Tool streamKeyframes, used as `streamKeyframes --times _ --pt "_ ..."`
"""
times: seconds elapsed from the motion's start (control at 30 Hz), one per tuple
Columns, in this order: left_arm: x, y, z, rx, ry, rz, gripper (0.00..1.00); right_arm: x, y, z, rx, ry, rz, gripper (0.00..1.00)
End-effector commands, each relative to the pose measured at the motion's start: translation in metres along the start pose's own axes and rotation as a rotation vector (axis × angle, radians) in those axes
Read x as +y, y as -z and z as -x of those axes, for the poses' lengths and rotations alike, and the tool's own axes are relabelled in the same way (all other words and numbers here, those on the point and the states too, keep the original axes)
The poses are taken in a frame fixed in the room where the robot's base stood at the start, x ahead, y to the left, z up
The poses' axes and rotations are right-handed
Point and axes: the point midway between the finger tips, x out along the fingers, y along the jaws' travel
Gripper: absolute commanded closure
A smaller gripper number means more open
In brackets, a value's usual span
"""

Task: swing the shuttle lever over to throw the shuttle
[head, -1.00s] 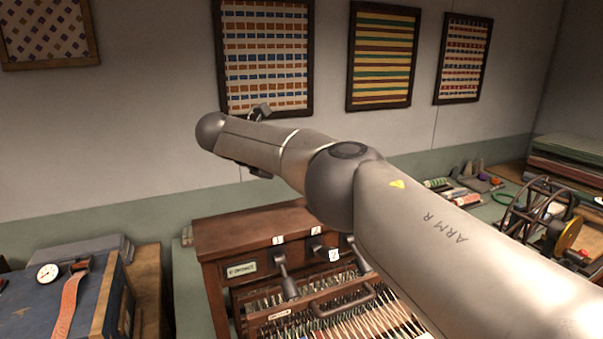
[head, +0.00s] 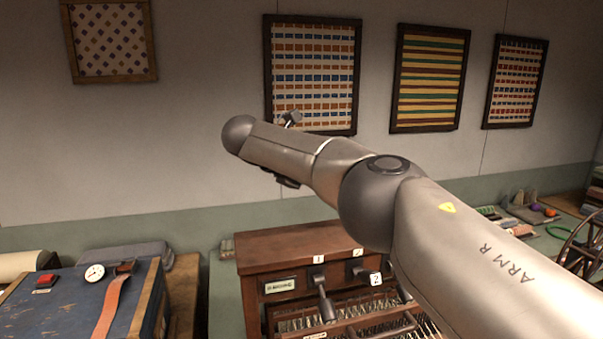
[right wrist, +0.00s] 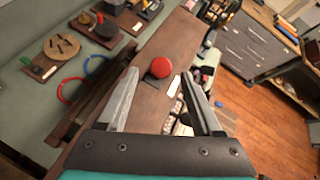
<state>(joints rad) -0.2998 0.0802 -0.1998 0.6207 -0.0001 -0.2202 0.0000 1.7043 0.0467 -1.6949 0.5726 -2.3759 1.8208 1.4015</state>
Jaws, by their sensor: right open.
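The wooden loom cabinet (head: 290,235) stands low in the middle of the head view. A grey lever (head: 324,296) hangs on its front below a tag marked 1. More lever hardware by tag 2 is partly covered by my right arm. I cannot tell which lever is the shuttle lever. My right gripper (right wrist: 160,74) is open and empty in the right wrist view. A round red knob (right wrist: 162,67) shows between its fingertips, over a brown wooden surface; contact is not apparent. In the head view my right arm crosses in front of the loom. My left gripper is not in view.
A blue case (head: 60,305) with a gauge (head: 94,273) and a strap stands at the left. A spoked wheel (head: 580,245) is at the right edge. The wrist view shows red and blue rings (right wrist: 73,90) on a green bench and a grey drawer unit (right wrist: 248,48).

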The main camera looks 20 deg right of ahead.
Motion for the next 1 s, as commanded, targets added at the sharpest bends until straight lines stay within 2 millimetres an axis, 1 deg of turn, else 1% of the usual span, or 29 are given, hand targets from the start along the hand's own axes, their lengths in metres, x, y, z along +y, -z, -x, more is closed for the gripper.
streamKeyframes --times 0.03,0.1,0.27,0.4,0.5,0.63,0.8,1.0 --pt "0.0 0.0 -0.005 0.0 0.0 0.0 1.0 0.001 0.002 0.014 -0.002 -0.004 -0.001 0.33" --pt "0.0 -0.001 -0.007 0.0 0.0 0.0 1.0 0.001 0.001 0.032 -0.003 -0.004 -0.003 0.33" --pt "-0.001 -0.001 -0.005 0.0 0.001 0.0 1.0 0.0 0.0 0.064 -0.001 -0.002 -0.002 0.33" --pt "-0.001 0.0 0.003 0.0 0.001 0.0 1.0 0.0 -0.001 0.085 -0.001 -0.001 -0.001 0.33" --pt "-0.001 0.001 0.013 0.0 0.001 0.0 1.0 -0.001 -0.002 0.095 -0.001 0.001 0.001 0.33" --pt "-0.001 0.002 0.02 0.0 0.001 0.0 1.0 -0.001 -0.002 0.104 0.0 0.001 0.0 0.33" --pt "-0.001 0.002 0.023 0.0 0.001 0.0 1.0 0.0 0.0 0.108 0.0 0.0 0.0 0.33" --pt "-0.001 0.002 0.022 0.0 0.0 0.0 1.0 0.0 0.001 0.108 0.0 0.0 0.0 0.33"
